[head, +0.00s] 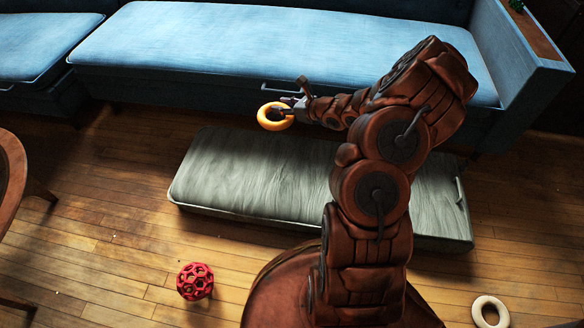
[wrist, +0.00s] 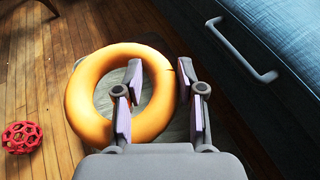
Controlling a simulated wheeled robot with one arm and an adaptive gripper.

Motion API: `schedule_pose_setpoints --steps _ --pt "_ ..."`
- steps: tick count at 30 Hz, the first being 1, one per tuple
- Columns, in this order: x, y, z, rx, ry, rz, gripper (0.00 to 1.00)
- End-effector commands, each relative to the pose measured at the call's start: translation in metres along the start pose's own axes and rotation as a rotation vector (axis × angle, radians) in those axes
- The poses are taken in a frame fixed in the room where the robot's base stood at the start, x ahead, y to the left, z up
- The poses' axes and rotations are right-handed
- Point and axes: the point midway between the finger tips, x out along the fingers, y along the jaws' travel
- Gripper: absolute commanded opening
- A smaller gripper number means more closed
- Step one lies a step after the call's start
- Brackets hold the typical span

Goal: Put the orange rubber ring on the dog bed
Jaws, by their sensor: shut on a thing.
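The orange rubber ring (head: 264,118) is held in the air by my gripper (head: 291,104), with the sofa front behind it in the head view. In the wrist view the ring (wrist: 84,108) is large, and its right side passes between the two fingers of my gripper (wrist: 160,78). The dog bed (head: 250,170) is a low, long grey-green pad on the floor. The ring appears above and just beyond its far left part in the head view.
A blue sofa (head: 270,45) stands behind the bed, with a grey handle (wrist: 245,52) on its front. A red lattice ball (head: 195,281) and a cream ring (head: 490,312) lie on the wooden floor. A round wooden table (head: 12,165) is at the left edge.

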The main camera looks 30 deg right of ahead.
Motion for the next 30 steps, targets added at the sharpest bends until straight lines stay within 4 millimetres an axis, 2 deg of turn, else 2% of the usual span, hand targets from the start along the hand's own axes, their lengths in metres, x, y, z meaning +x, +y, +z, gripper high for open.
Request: schedule_pose_setpoints --steps 1,7,14,21,27,30 --pt "-0.004 -0.006 -0.02 0.006 0.006 -0.001 0.0" --pt "-0.02 -0.02 -0.08 -0.002 0.004 0.011 0.0" --pt "-0.043 -0.017 -0.153 -0.013 0.004 0.041 0.0" --pt "-0.073 0.003 -0.229 -0.031 0.005 0.082 0.0" --pt "-0.095 0.026 -0.272 -0.047 0.0 0.114 0.0" --pt "-0.101 0.033 -0.284 -0.054 0.0 0.123 0.0"
